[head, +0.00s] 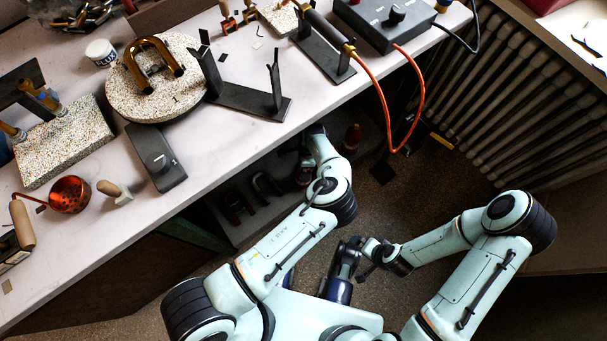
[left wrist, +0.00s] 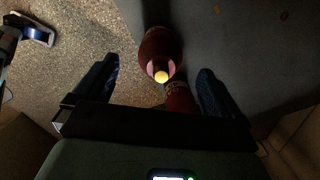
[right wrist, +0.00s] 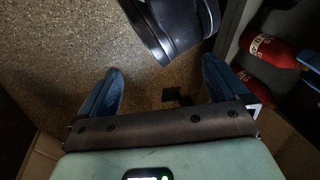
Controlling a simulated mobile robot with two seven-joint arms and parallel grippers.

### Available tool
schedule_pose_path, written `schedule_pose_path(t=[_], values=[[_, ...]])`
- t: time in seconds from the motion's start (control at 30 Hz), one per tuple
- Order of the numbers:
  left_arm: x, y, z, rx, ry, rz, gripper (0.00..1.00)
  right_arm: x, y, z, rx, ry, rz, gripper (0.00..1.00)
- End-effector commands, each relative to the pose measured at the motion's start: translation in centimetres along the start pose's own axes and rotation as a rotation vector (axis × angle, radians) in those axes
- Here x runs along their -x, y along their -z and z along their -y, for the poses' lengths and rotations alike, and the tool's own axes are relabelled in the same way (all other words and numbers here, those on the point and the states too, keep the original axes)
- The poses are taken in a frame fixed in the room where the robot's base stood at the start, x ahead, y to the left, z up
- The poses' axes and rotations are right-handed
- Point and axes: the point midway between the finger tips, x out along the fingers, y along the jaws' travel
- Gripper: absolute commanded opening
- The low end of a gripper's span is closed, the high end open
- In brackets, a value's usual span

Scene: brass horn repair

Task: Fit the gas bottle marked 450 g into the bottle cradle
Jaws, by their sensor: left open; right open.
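A black stand with upright end plates (head: 245,99), apparently the bottle cradle, is empty on the bench. Red gas bottles are below the bench. In the left wrist view a red bottle (left wrist: 160,46) with a pale yellow spot lies ahead of and between the fingers of my open left gripper (left wrist: 154,80). In the right wrist view a red bottle (right wrist: 268,48) has a pale band, its marking unreadable. My right gripper (right wrist: 160,88) is open and empty above the floor.
The bench (head: 100,235) holds a round speckled slab (head: 125,97), a speckled block (head: 62,147), a copper pan (head: 70,193) and a black control box (head: 385,20). An orange hose (head: 423,90) hangs over the edge. A radiator (head: 520,95) stands right. Open floor lies near my right gripper.

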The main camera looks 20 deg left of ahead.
Motion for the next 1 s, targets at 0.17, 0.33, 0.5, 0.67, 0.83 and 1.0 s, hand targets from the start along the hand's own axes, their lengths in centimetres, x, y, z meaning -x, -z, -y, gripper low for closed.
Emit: schedule_pose_path(t=[0.17, 0.33, 0.5, 0.67, 0.83, 1.0], values=[[-1.5, 0.1, 0.0, -0.001, 0.0, 0.001, 0.98, -0.5, 0.6, -0.2, -0.001, -0.001, -0.018, 1.0], [-4.2, 0.2, 0.1, 0.0, 0.0, 0.001, 0.98, -1.4, 1.9, -0.5, -0.004, -0.003, -0.053, 1.0], [-5.3, 0.2, 0.1, 0.001, 0.002, -0.002, 0.98, -1.6, 2.4, -0.6, -0.005, -0.004, -0.07, 1.0], [-5.2, 0.2, 0.1, 0.001, 0.002, -0.002, 0.95, -1.5, 2.4, -0.6, -0.005, -0.004, -0.069, 1.0], [-5.2, 0.2, 0.1, 0.001, 0.002, -0.002, 0.4, -1.5, 2.4, -0.6, -0.005, -0.004, -0.068, 1.0], [-5.2, 0.2, 0.1, 0.001, 0.002, -0.002, 0.0, -1.5, 2.3, -0.6, -0.005, -0.004, -0.067, 1.0]])
